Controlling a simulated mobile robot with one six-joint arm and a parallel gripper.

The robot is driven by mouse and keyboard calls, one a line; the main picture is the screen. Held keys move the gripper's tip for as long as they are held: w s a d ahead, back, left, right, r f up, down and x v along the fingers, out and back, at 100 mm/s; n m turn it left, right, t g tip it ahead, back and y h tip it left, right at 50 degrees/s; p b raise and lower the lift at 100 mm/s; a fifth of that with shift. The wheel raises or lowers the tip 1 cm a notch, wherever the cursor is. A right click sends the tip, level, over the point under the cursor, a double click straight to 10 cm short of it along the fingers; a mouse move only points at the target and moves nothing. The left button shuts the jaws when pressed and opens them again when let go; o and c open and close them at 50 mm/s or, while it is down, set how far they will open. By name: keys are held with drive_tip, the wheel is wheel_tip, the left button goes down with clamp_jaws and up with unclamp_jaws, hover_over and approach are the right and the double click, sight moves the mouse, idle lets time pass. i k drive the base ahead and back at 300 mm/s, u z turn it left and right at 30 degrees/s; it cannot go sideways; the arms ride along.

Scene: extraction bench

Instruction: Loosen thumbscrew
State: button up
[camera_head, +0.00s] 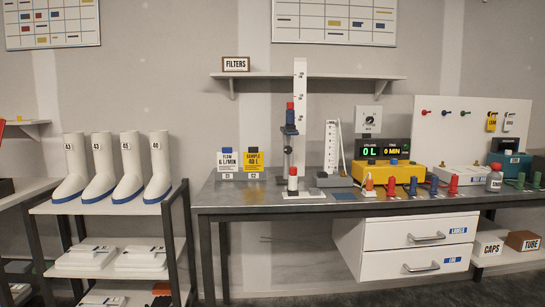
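A tall white scaled column (300,90) stands on the grey bench toward its left end. A dark blue clamp or carriage (290,129) sits partway up it, with a red-topped part (290,106) above it and a slim dark and clear part (288,155) hanging below. A thumbscrew cannot be clearly made out at this size; it may be part of this clamp. A white bottle with a red cap (293,181) stands upright at the column's foot. My gripper is not in view.
A boot rack (110,209) stands left. A shelf (340,76) hangs above. White drawers (420,232) sit below.

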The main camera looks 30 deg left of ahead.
sight(287, 149)
drive_tip(key=z, duration=0.25)
drive_tip(key=k, duration=0.65)
drive_tip(key=u, duration=1.95)
drive_tip(key=i, duration=1.1)
drive_tip(key=z, duration=0.05)
